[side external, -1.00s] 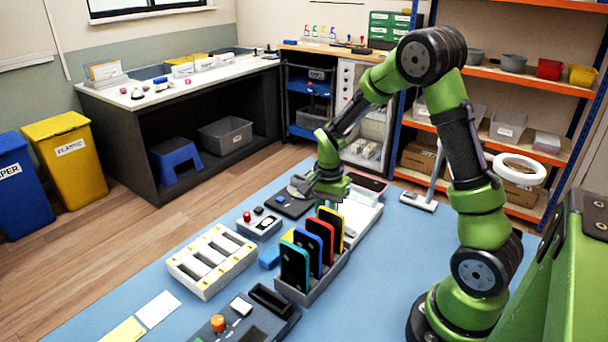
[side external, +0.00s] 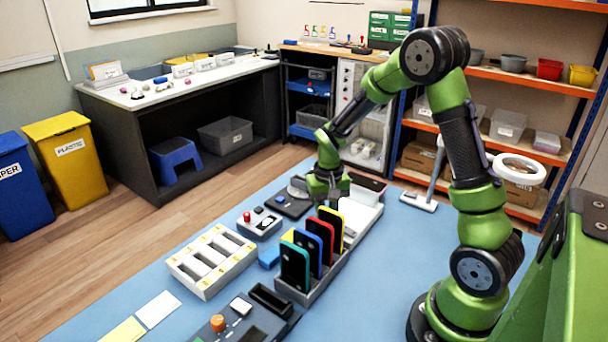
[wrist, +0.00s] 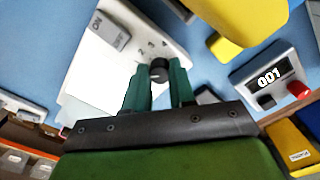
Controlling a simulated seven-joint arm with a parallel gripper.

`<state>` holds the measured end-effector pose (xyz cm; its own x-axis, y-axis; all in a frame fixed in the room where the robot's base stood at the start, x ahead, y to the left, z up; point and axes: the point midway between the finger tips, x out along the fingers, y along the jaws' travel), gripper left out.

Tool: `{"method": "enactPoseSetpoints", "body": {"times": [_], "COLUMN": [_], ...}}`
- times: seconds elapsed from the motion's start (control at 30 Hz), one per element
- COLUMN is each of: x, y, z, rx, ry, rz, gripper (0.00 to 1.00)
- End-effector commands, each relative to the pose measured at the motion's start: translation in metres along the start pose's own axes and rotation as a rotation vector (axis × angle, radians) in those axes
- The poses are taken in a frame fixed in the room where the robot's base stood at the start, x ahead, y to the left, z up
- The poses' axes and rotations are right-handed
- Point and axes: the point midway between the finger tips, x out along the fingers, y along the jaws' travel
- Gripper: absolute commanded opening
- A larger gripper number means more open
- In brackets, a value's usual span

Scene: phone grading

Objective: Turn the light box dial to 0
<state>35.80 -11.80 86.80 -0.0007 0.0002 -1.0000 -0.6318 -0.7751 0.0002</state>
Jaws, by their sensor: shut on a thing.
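The light box (wrist: 95,75) is white with a bright panel, an ON switch (wrist: 110,32) and a small black dial (wrist: 159,68). Small printed numbers, 2 and 3 among them, show beside the dial. In the wrist view my gripper (wrist: 159,82) has its two green fingers on either side of the dial, shut on it. The dial's pointer is too small and hidden to read. In the side view my gripper (side external: 328,196) is low over the near end of the white light box (side external: 364,217), and hides the dial.
A rack of upright phones (side external: 318,281) stands close in front of my gripper. A counter box (wrist: 272,78) reads 001 and has a red button. A white slotted tray (side external: 211,262) lies to the left.

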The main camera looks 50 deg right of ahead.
Motion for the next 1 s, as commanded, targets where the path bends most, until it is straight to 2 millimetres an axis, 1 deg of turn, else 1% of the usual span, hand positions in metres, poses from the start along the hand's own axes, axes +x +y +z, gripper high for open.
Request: {"method": "enactPoseSetpoints", "body": {"times": [0.2, 0.4, 0.63, 1.0], "x": [-0.0009, -0.001, -0.001, -0.001], "y": [0.0003, 0.0004, 0.0003, 0.0002], "z": [-0.0009, -0.0011, -0.0011, -0.0012], "rx": [-0.152, -0.247, -0.299, -0.309], "ry": [0.003, 0.003, 0.004, 0.004], "rz": [-0.001, 0.0, 0.0, 0.0], "gripper": [0.0, 0.0, 0.0, 0.0]}}
